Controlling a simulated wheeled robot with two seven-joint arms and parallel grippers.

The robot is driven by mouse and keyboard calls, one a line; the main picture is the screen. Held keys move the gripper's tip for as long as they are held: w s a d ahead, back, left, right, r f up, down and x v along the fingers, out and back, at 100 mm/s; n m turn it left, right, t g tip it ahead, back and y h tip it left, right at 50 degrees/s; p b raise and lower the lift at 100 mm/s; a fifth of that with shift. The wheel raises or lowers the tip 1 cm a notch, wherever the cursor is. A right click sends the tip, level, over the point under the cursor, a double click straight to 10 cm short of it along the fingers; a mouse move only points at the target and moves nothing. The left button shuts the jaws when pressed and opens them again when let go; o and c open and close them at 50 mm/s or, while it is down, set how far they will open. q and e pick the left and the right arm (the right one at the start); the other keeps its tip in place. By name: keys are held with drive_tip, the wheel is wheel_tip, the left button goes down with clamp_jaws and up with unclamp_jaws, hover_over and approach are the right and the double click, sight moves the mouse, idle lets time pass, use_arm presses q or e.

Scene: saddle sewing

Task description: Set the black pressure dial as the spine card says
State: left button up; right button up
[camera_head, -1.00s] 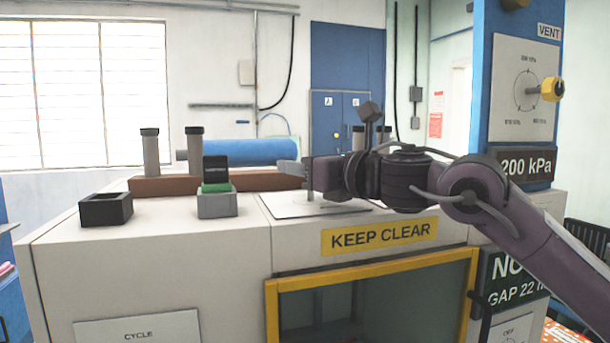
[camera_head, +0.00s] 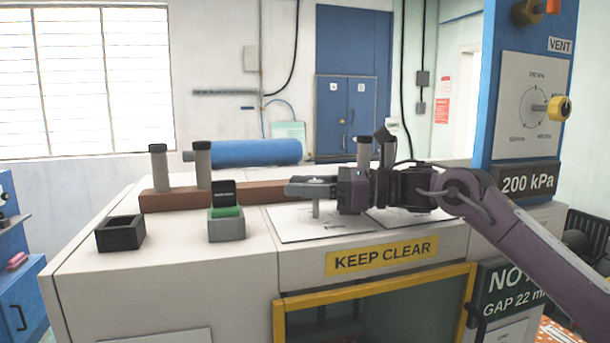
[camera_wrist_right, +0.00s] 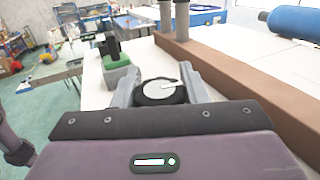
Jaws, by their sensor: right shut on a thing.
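The black dial (camera_wrist_right: 160,91), with a pale top and a pointer line, sits between the fingers of my right gripper (camera_wrist_right: 160,95) in the wrist view. In the head view that gripper (camera_head: 310,187) is shut on it at the top of a short grey post (camera_head: 316,209), over a pale plate (camera_head: 290,228). The fingers hide the dial there, and its scale is not readable. A black card reading "200 kPa" (camera_head: 528,182) is on the blue column (camera_head: 487,100) at right. My left gripper is out of view.
A black open box (camera_head: 120,234) and a grey block with a green and black piece (camera_head: 226,228) stand left of the gripper. A brown bar (camera_head: 250,194) with grey posts lies behind. A yellow knob (camera_head: 560,108) is on the column's own scale plate.

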idle(0.3)
drive_tip(key=o, duration=1)
drive_tip(key=shift+r, duration=0.1)
drive_tip(key=shift+r, duration=0.4)
wheel_tip(320, 180, up, 7)
drive_tip(key=shift+r+b, duration=0.2)
drive_tip(key=shift+b, duration=0.6)
wheel_tip(320, 180, up, 12)
drive_tip(key=shift+f+p, duration=0.2)
drive_tip(key=shift+p, duration=0.95)
